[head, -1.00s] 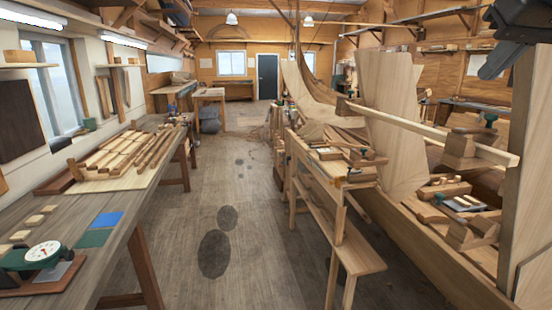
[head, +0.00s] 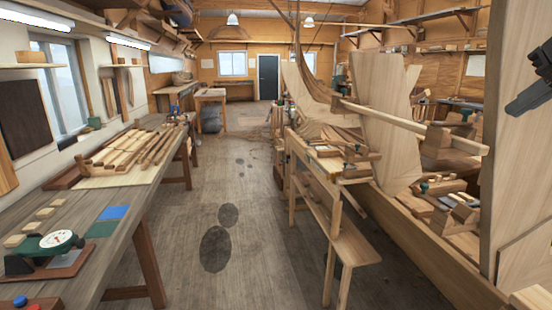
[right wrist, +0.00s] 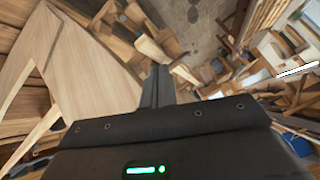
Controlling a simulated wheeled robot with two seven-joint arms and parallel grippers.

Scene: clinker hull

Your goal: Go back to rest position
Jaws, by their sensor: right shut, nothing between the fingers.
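My right gripper (head: 530,98) shows at the far right edge of the head view, dark and raised in front of a tall pale wooden panel (head: 510,180). In the right wrist view its fingers (right wrist: 156,88) are together with nothing between them. The gripper is apart from the things around it, as far as these views show. My left gripper is not in view.
A wooden boat hull with a long plank (head: 410,124) across it fills the right side. A narrow stepped bench (head: 345,250) stands beside it. A workbench (head: 115,258) with a dial gauge (head: 55,239) and wood strips runs along the left.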

